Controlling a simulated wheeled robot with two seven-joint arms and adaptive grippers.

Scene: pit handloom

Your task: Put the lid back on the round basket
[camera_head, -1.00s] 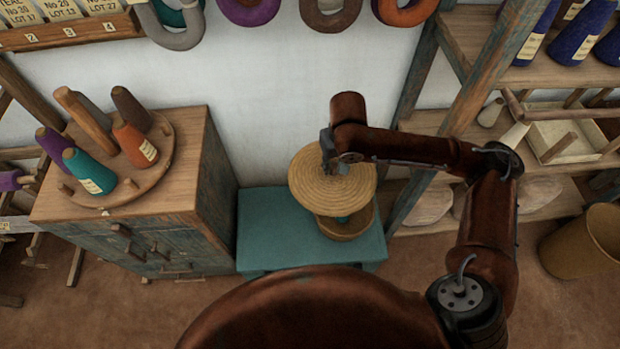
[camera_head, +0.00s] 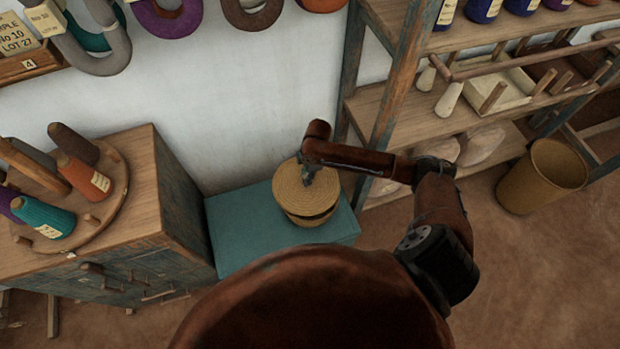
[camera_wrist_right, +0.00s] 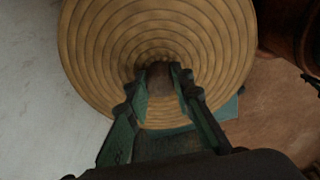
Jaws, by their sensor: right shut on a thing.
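The round coiled straw lid (camera_head: 287,193) is over the round basket (camera_head: 312,220), which stands on the teal bench. A dark gap shows between lid and basket rim at the front right, so the lid looks slightly raised or tilted there; I cannot tell whether it touches the rim elsewhere. My right gripper (camera_head: 307,181) is above the lid's middle, shut on its knob, which the fingers mostly hide. In the right wrist view, the lid (camera_wrist_right: 100,45) fills the upper middle, with my gripper fingers (camera_wrist_right: 160,75) at its centre. My left gripper is not in view.
The teal bench (camera_head: 238,222) has free room left of the basket. A wooden cabinet (camera_head: 150,200) with yarn cones stands at the left. A wooden shelf rack (camera_head: 385,105) is at the right, with a tan bin (camera_head: 540,178) beside it. The white wall is behind.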

